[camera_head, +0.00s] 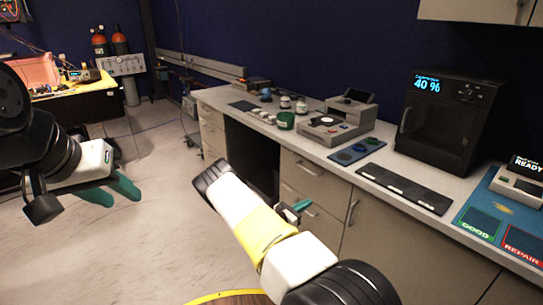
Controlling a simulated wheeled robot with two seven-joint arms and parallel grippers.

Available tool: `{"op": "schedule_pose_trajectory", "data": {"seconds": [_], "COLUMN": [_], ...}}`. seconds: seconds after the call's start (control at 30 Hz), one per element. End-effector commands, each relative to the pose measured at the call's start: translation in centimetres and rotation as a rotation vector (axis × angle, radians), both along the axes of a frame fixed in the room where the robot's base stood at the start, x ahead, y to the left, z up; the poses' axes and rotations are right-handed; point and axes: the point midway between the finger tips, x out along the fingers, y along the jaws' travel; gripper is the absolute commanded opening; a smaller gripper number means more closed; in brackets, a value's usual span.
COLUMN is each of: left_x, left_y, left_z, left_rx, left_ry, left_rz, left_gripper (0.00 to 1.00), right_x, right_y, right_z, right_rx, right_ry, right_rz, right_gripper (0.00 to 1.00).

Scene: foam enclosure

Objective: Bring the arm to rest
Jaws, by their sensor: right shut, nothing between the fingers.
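My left gripper (124,201) is at the left, over the pale floor and away from the counter. Its two teal fingers stand apart with nothing visible between them. My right arm (262,230), white and yellow with black joints, reaches from the bottom right up toward the middle. My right gripper (297,208) shows only in part behind this arm, in front of the counter drawers. A teal finger and a dark part are seen. It is shut with nothing held; the rest is hidden.
A long counter (330,150) runs along the right with a black oven (447,118), a grey device (334,128), a dark tray (403,188) and a blue mat (488,215) marked GOOD and REPAIR. A yellow-edged table (85,105) stands at the back left. Floor between is clear.

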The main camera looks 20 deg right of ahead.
Motion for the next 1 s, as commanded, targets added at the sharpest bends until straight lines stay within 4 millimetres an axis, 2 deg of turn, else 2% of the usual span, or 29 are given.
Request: {"op": "schedule_pose_trajectory", "data": {"seconds": [0.17, 0.37, 0.53, 0.77, 1.0], "left_x": [0.0, 0.0, 0.0, 0.0, 0.0], "left_y": [0.0, 0.0, 0.0, 0.0, 0.0], "left_z": [0.0, 0.0, 0.0, 0.0, 0.0], "left_rx": [0.000, 0.000, 0.000, 0.000, 0.000], "left_ry": [0.000, 0.000, 0.000, 0.000, 0.000], "left_rz": [0.000, 0.000, 0.000, 0.000, 0.000], "left_gripper": [0.36, 0.36, 0.36, 0.36, 0.36], "right_x": [-0.3, -2.8, -6.3, -10.9, -15.6], "right_y": [-0.3, -1.4, -0.9, 1.9, 6.4], "right_z": [1.4, 7.1, 11.9, 17.8, 23.9], "right_rx": [0.034, 0.215, 0.425, 0.723, 1.047], "right_ry": [-0.033, -0.185, -0.338, -0.529, -0.706], "right_rz": [-0.043, -0.261, -0.471, -0.711, -0.907], "right_gripper": [0.00, 0.00, 0.00, 0.00, 0.00]}}
